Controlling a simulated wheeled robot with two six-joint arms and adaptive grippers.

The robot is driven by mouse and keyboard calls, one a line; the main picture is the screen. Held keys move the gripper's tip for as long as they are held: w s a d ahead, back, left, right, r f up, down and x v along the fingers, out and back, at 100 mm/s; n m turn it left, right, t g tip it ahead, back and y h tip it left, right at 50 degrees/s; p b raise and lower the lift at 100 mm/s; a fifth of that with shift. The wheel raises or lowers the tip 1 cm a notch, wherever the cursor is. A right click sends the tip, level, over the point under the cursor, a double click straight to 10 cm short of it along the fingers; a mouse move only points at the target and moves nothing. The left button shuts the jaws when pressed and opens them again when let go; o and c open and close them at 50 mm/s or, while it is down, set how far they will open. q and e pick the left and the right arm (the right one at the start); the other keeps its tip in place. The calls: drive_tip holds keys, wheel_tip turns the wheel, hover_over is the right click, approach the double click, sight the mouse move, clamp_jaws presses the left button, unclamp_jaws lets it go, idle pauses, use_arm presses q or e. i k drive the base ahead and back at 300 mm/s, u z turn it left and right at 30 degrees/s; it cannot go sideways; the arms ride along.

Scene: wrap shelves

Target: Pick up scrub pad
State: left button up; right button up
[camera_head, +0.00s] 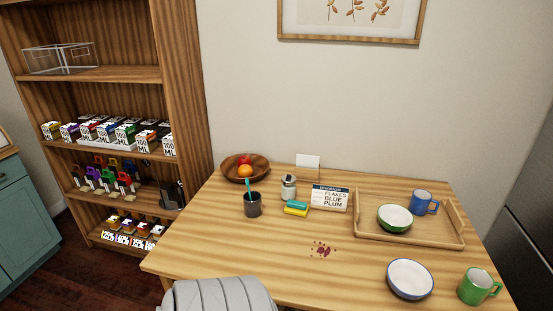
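The scrub pad (296,208), a small block with a green top and a yellow lower part, lies on the wooden table (240,244). It is between a dark cup (252,206) holding a teal stick and a white box labelled Flakes Blue Plum (330,198). A small jar (288,187) stands just behind it. Nothing covers the pad from above. Neither of my grippers is in view.
A wooden tray (446,233) with a green bowl and blue mug is at right. A fruit bowl (232,171) is at the back. A grey ribbed shape (222,296) rises at the front edge.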

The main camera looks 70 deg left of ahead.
sight(293, 207)
drive_tip(key=u, duration=1.25)
drive_tip(key=i, duration=0.15)
drive_tip(key=u, duration=0.05)
